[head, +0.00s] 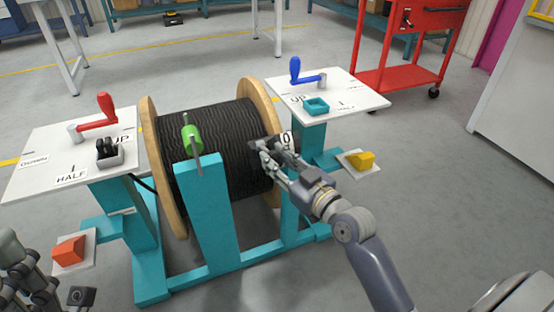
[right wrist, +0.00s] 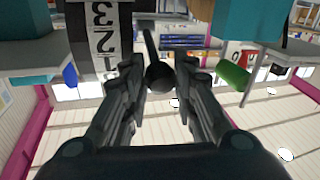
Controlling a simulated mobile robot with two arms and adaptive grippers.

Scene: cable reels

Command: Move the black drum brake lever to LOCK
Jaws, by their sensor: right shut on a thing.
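The black drum brake lever (right wrist: 160,78) shows in the right wrist view as a round black knob on a thin dark rod. My right gripper (right wrist: 160,84) has its fingers on both sides of the knob and is shut on it. In the head view my right gripper (head: 265,152) is at the front right of the cable drum (head: 215,145) and mostly hides the lever. I cannot read a LOCK mark in either view. My left gripper (head: 25,280) is at the lower left corner, partly cut off and away from the reel; its finger opening is unclear.
A numbered strip (right wrist: 103,40) is beside the lever. A green handle (head: 191,138) stands on the teal frame (head: 205,215). White panels carry a red crank (head: 98,118) and a blue crank (head: 305,76). Red (head: 70,251) and yellow (head: 361,159) blocks sit on low plates.

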